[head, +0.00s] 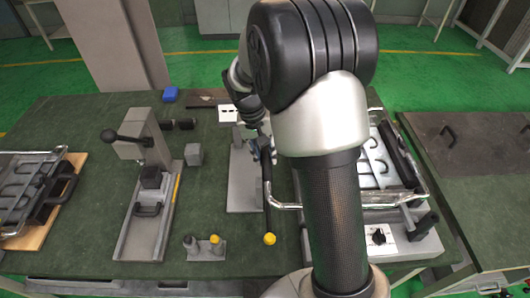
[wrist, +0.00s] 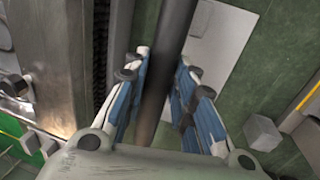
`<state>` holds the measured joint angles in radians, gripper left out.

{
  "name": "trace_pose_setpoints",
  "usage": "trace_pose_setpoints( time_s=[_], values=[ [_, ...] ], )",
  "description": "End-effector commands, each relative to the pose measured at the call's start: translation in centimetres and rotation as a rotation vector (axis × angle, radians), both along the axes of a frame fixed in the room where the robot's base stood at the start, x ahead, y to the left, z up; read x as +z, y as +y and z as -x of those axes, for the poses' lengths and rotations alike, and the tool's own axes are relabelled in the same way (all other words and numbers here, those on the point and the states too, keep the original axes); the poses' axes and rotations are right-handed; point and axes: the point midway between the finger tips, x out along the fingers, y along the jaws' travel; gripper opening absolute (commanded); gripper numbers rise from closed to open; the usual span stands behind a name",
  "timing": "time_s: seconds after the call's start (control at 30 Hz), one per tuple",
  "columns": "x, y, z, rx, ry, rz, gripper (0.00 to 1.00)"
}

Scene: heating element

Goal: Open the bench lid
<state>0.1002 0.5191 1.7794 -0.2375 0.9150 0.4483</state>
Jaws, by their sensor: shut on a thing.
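A dark flat panel (head: 480,155) with small black handles (head: 448,136) lies at the right of the bench; it looks like the bench lid and lies flat. My gripper (head: 263,153) is left of it, over the middle of the bench and partly hidden by my arm. It is shut on a dark lever (head: 267,205) with a yellow knob at its lower end. In the wrist view my blue-padded fingers (wrist: 160,85) stand on both sides of the dark lever (wrist: 172,35). The lid does not clearly show in the wrist view.
A machine with metal rails (head: 375,170) stands between my gripper and the panel. A grey lever press (head: 150,190), a grey cube (head: 194,154) and a small stand with knobs (head: 206,247) are to the left. A framed fixture (head: 35,190) lies at the far left.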

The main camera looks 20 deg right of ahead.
Motion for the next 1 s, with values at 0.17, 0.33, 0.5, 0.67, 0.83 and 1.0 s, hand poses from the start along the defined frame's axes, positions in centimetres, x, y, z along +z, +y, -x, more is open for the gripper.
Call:
trace_pose_setpoints(
  time_s=[0.17, 0.33, 0.5, 0.67, 0.83, 1.0],
  values=[
    [0.0, 0.0, 0.0, 0.000, 0.000, 0.000, 0.05],
    [0.0, 0.0, 0.0, 0.000, 0.000, 0.000, 0.00],
    [0.0, 0.0, 0.0, 0.000, 0.000, 0.000, 0.00],
    [0.3, 0.0, 0.0, -0.001, -0.003, -0.003, 0.00],
    [2.0, -0.1, 0.0, -0.001, -0.016, -0.030, 0.00],
    [5.6, -0.6, 0.1, -0.004, -0.046, -0.094, 0.00]
  ],
)
